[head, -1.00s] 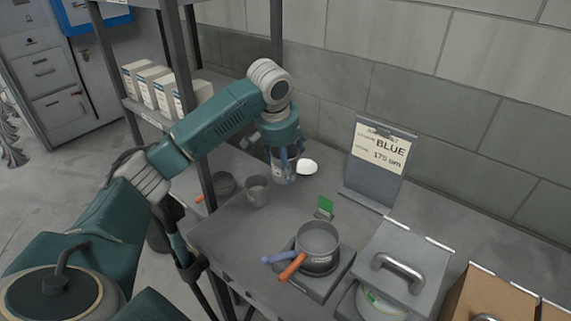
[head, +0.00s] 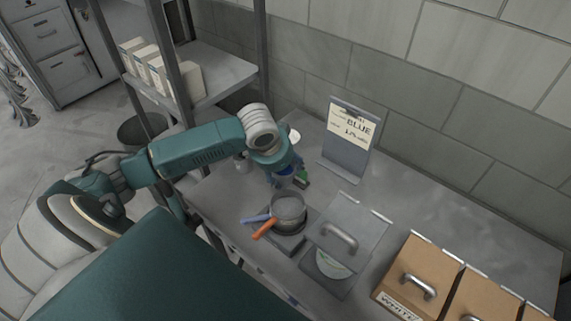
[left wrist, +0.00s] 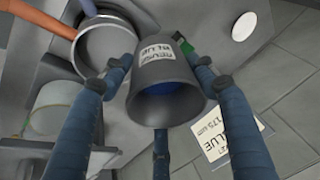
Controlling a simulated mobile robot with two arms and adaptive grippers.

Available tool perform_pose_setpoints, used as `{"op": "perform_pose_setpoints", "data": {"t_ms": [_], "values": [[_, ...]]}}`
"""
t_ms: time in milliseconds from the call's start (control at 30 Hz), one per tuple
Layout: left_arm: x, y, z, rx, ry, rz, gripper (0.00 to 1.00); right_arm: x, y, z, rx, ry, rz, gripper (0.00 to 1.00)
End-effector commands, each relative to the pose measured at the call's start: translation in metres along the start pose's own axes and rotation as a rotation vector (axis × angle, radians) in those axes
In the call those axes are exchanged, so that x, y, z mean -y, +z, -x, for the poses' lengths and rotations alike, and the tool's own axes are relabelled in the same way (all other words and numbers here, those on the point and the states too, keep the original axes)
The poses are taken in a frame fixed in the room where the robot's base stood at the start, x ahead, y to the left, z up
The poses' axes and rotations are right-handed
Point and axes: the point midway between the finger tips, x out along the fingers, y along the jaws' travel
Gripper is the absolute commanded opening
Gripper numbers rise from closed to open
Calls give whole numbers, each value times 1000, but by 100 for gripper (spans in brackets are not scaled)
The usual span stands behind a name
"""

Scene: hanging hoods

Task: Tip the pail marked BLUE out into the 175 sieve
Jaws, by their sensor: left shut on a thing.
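My left gripper (head: 282,178) is shut on a grey pail (left wrist: 165,85), its fingers around the wall. In the left wrist view its label reads BLUE, and blue material shows inside its mouth; in the head view the gripper mostly hides it. The pail is just behind a round grey sieve (head: 289,208), apart from it. The sieve has an orange handle (head: 265,229), and a blue handle (head: 256,218) sticks out beside it. The sieve also shows in the left wrist view (left wrist: 105,45); I cannot read its size. A card (head: 352,128) reads BLUE, 175 um. My right gripper is not in view.
A grey-lidded box (head: 346,228) with a metal handle stands right of the sieve, and brown boxes (head: 420,270), one marked WHITE, stand farther right. A small green tag (head: 302,178) is close to the gripper. Shelf posts rise at left. The bench's back right is clear.

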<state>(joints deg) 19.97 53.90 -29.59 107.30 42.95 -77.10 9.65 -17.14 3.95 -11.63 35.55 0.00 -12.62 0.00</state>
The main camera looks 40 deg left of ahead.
Motion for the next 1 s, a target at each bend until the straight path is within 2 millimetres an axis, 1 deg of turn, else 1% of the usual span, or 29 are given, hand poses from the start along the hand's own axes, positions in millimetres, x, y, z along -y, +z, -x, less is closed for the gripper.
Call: {"op": "perform_pose_setpoints", "data": {"t_ms": [167, 500, 533, 600, 1000], "values": [[0, 1, -5, -63, -165, -52, 26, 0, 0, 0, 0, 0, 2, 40], [6, 1, -13, -173, -460, -137, 26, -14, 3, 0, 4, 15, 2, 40], [6, 2, -18, -182, -478, -142, 26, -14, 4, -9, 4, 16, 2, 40], [6, 2, -21, -196, -514, -152, 26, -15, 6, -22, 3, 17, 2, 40], [6, 4, -26, -263, -698, -205, 26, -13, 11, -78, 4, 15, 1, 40]]}}
